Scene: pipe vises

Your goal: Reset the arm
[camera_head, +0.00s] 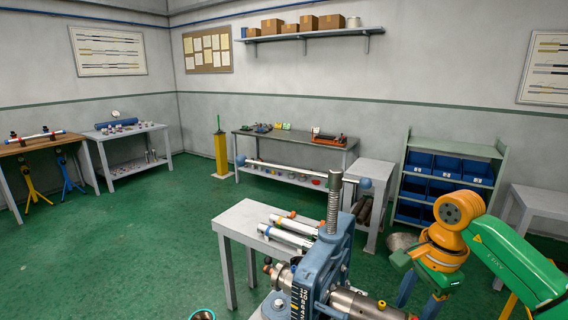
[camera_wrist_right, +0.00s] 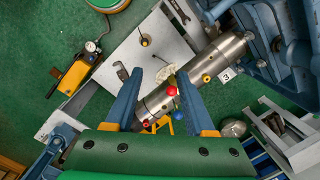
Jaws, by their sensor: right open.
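My right gripper (camera_head: 420,298) hangs at the lower right of the head view, on a green and orange arm. In the right wrist view its two blue fingers (camera_wrist_right: 159,76) stand wide apart with nothing gripped. A steel pipe assembly (camera_wrist_right: 228,55) runs diagonally beyond the fingers, with red and yellow knobs on it; the gap to it is hard to judge. In the head view the pipe (camera_head: 362,305) comes out of a blue pipe vise (camera_head: 328,262) with an upright threaded screw (camera_head: 334,200). My left gripper is not in view.
A small grey table (camera_head: 242,222) with pipes stands behind the vise. A workbench (camera_head: 290,142), a rack of blue bins (camera_head: 445,165) and a grey side table (camera_head: 540,197) stand farther back. Green floor (camera_head: 130,250) is clear at left.

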